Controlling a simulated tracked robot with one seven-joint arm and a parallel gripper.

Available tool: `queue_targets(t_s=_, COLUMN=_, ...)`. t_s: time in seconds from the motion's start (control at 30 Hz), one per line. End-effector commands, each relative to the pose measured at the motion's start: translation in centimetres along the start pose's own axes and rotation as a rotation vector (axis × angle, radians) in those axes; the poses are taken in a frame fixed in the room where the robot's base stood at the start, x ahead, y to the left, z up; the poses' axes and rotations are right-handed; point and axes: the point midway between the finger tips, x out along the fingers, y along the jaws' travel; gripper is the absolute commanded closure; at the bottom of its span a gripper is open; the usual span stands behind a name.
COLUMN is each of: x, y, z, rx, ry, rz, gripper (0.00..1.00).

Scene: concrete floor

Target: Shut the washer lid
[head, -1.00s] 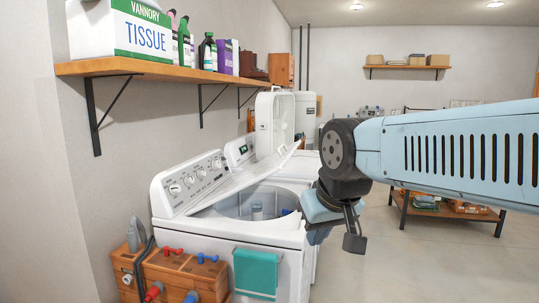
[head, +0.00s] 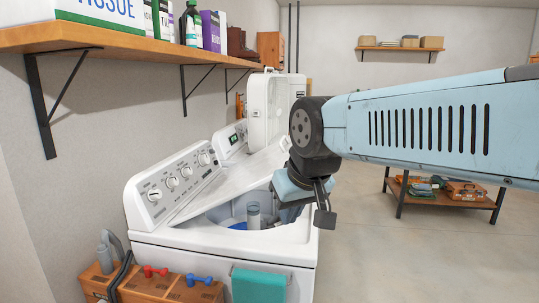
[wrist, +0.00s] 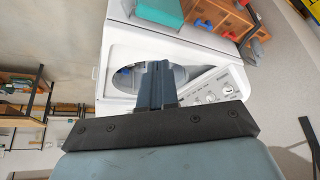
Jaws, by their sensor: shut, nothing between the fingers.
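The near white washer (head: 285,240) stands against the left wall. Its lid (head: 225,184) is raised part way, slanting up from the control panel (head: 176,178). The tub opening (head: 238,212) shows below it, with a grey post and some blue inside. My gripper (head: 324,208) is shut and empty at the right of the opening, beyond the lid's free edge; my wrist hides part of that edge. I cannot tell whether they touch. In the wrist view my gripper (wrist: 156,82) covers part of the washer top (wrist: 122,38).
A second machine with an upright lid (head: 265,108) stands behind the washer. A wall shelf (head: 150,42) with boxes and bottles overhangs on the left. A teal towel (head: 258,285) hangs in front. Wooden boxes (head: 165,288) stand front left. Floor at right is clear up to a low table (head: 445,200).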

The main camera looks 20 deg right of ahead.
Motion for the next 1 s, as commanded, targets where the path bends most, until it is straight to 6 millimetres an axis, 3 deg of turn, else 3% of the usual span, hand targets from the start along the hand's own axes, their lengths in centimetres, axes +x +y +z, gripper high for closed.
queue_targets(t_s=0.2, x=-0.2, y=0.1, z=-0.6, rx=0.008, ry=-0.005, rz=0.005, gripper=1.00)
queue_targets(t_s=0.37, x=-1.1, y=0.0, z=-3.8, rx=0.051, ry=-0.040, rz=0.040, gripper=1.00)
queue_targets(t_s=0.7, x=-2.8, y=2.0, z=-15.5, rx=0.236, ry=-0.147, rz=0.184, gripper=1.00)
queue_targets(t_s=1.0, x=-2.0, y=4.2, z=-25.2, rx=0.415, ry=-0.212, rz=0.324, gripper=1.00)
